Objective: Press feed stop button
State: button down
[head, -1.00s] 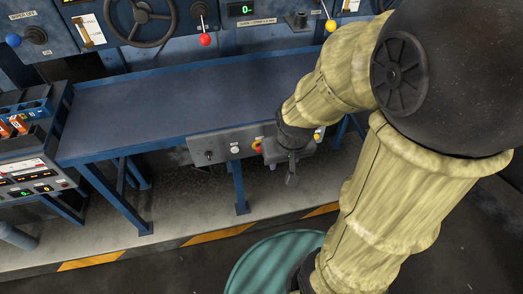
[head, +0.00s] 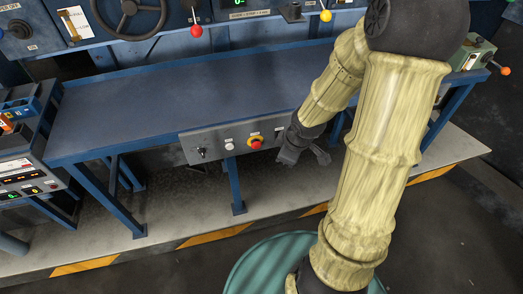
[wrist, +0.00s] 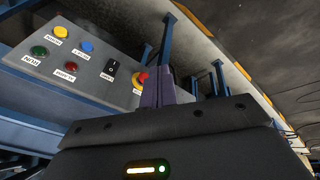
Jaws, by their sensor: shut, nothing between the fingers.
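A grey control panel (head: 218,143) hangs on the front of the blue bench. In the wrist view the panel (wrist: 30,66) carries a red button (wrist: 70,67), a green button (wrist: 39,51), a yellow button (wrist: 61,32), a blue button (wrist: 87,46), a black switch (wrist: 111,68) and a red mushroom button (wrist: 142,77). Their labels are too small to read surely, so I cannot tell which is feed stop. My gripper (head: 318,154) is shut and empty, in front of the panel's right part and hiding it in the head view. In the wrist view its fingers (wrist: 157,92) appear beside the mushroom button; contact cannot be told.
The blue bench top (head: 185,100) above the panel is bare. A console (head: 25,172) stands at the left, and a machine with a handwheel (head: 130,12) is behind. A green box with an orange knob (head: 472,52) stands at the right.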

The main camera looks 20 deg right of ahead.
aim_at(257, 145)
jog(key=w+f+n+y, duration=0.1)
jog(key=n, duration=0.1)
jog(key=w+f+n+t+y+b, duration=0.1)
jog(key=n, duration=0.1)
jog(key=w+f+n+t+y+b, duration=0.1)
jog(key=w+n, duration=0.1)
jog(key=shift+w+f+y, duration=0.1)
jog(key=shift+f+y, duration=0.25)
jog(key=shift+y, duration=0.05)
jog(key=shift+f, duration=0.1)
jog(key=w+a+f+b, duration=0.3)
jog(key=w+f+b, duration=0.1)
jog(key=w+f, duration=0.3)
jog(key=shift+w+a+f, duration=0.4)
jog(key=shift+w, duration=0.45)
